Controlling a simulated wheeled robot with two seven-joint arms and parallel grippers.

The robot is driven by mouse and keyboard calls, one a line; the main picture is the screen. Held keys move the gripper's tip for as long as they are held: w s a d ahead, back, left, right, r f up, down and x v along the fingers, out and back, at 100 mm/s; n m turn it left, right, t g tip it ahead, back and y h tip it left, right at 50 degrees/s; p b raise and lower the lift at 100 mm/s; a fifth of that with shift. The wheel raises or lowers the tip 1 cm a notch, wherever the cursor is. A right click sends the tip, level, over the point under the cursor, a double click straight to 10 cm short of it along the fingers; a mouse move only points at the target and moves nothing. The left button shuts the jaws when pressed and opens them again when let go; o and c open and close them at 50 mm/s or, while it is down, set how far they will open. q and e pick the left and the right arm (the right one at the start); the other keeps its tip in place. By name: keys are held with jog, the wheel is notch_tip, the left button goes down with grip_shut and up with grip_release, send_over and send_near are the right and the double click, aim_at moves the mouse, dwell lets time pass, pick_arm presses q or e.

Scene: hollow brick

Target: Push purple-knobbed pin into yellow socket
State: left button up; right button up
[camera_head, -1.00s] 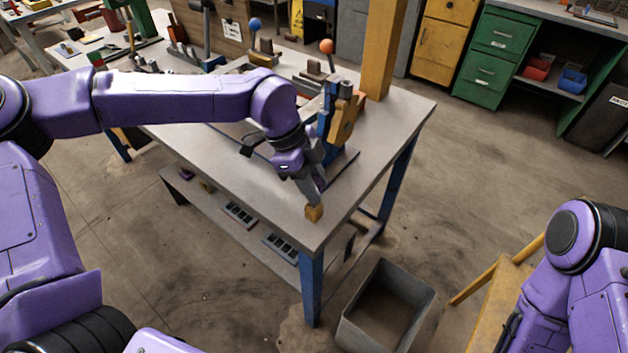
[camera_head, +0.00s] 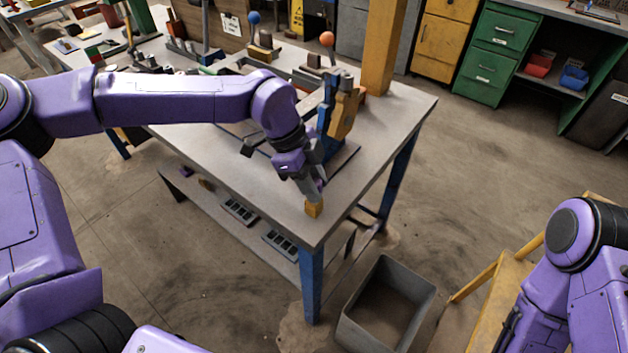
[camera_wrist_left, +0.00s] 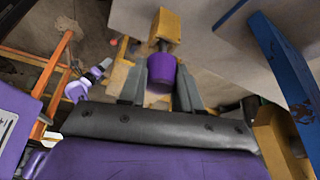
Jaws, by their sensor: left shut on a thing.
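The yellow socket (camera_head: 314,210) is a small block at the near corner of the workbench. It also shows at the top of the left wrist view (camera_wrist_left: 168,24). My left gripper (camera_head: 313,190) points down just above the socket. In the left wrist view its grey fingers (camera_wrist_left: 161,80) are shut on the purple knob (camera_wrist_left: 161,64) of the pin. A short grey shaft (camera_wrist_left: 162,44) shows between the knob and the socket, in line with the socket. I cannot tell how deep the shaft sits. My right arm shows at the lower right, but its gripper is out of view.
The workbench (camera_head: 230,172) has a blue-and-yellow lever fixture (camera_head: 341,110) close behind my left gripper. A yellow post (camera_head: 382,50) stands at its far edge. A grey bin (camera_head: 386,308) is on the floor by the near corner. The bench surface around the socket is clear.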

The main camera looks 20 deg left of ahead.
pick_arm(q)
jog(key=shift+f+b, duration=0.6)
jog(key=shift+f, duration=0.35)
jog(key=o, duration=1.1)
jog(key=shift+o, duration=0.2)
jog(key=v, duration=1)
jog(key=shift+r+b, duration=0.25)
jog(key=shift+b, duration=0.15)
jog(key=shift+a, duration=0.15)
